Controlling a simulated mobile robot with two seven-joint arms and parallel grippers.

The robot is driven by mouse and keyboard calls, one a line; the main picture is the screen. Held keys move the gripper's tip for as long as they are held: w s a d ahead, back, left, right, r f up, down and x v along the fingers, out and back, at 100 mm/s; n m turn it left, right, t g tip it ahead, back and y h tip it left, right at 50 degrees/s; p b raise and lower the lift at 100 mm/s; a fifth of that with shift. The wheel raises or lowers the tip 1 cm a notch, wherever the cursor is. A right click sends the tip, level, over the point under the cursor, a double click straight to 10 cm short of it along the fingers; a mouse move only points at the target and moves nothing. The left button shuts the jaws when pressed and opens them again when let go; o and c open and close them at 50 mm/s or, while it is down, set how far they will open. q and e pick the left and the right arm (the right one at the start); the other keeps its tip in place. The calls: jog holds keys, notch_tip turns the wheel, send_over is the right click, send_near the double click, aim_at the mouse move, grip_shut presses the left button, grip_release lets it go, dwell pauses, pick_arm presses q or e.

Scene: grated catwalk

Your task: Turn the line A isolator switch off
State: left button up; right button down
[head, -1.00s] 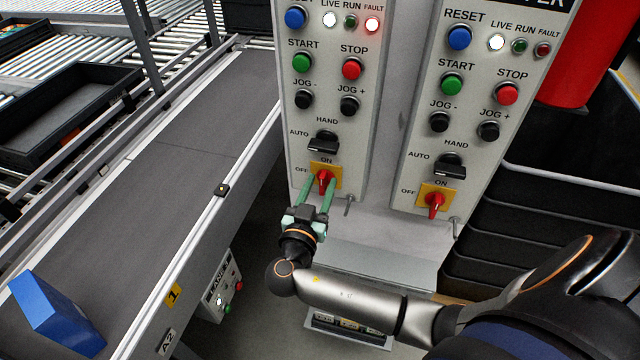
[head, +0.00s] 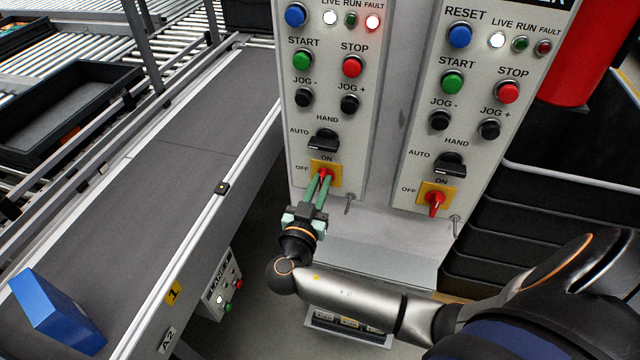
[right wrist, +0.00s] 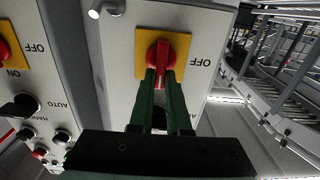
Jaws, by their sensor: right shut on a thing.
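The left panel's isolator switch (head: 325,174) is a red handle on a yellow plate, with ON above it and OFF to its left. My right gripper (head: 322,182) has its green fingers closed on this red handle from below. In the right wrist view the red handle (right wrist: 158,54) sits between the tips of my right gripper (right wrist: 160,75), and its red top stands in line with the fingers. The fingers cover part of the handle. The panel's heading is cut off, so I cannot read whether it is line A. My left gripper is out of view.
The right panel has a similar red isolator (head: 434,203) on a yellow plate. A black selector (head: 324,139) sits just above the held switch. A conveyor (head: 170,180) with a blue box (head: 58,312) runs along the left. A small keylike stub (head: 349,203) juts out beside the gripper.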

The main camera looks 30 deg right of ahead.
jog(key=shift+n, duration=0.3)
jog(key=n, duration=0.1)
jog(key=n+b, duration=0.1)
jog(key=shift+w+a+f+n, duration=0.1)
jog(key=shift+w+n, duration=0.05)
jog(key=shift+n, duration=0.25)
jog(key=n, duration=0.9)
jog(key=f+n, duration=0.1)
jog(key=n, duration=0.4)
jog(key=shift+w+a+p, duration=0.35)
jog(key=shift+w+p, duration=0.05)
jog(key=shift+f+n, duration=0.1)
jog(key=shift+n, duration=0.3)
jog(key=c, duration=0.9)
grip_release()
